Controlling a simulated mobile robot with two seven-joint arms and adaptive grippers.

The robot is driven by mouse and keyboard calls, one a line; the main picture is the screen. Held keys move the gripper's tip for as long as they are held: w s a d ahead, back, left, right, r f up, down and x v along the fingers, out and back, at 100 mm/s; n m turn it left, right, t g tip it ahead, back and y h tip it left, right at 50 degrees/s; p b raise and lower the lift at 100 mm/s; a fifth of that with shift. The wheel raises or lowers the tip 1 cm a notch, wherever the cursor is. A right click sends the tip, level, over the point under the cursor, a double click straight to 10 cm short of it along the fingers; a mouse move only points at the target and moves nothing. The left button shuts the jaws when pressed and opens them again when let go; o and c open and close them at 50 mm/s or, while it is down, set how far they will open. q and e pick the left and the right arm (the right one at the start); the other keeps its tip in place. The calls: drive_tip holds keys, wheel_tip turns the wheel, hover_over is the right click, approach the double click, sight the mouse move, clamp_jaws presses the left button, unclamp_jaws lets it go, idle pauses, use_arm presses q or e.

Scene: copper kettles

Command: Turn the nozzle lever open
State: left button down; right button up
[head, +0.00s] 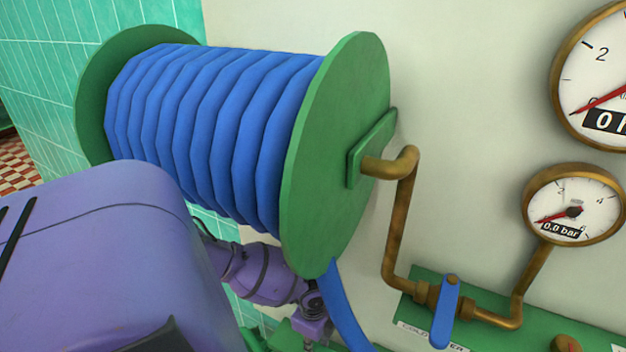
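No nozzle shows clearly, so I cannot see its lever. A blue hose (205,130) is wound on a green reel (345,150), and its free end runs down behind the lower edge of the picture. A blue valve lever (445,312) sits on the brass pipe at lower right and hangs downward, slightly tilted. My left gripper (311,328) is partly in view below the reel, just left of the hanging hose. Its fingertips are too small and cut off to read. My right gripper is not in view.
A brass pipe (396,235) runs from the reel hub down to the valve. A small gauge (573,205) reads 0.0 bar, and a larger gauge (600,75) is cut off above it. A green panel (550,325) carries the pipework on the pale wall (470,110).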

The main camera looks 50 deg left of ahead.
use_arm(q)
drive_tip(key=shift+w, duration=0.1)
drive_tip(key=c, duration=1.5)
unclamp_jaws()
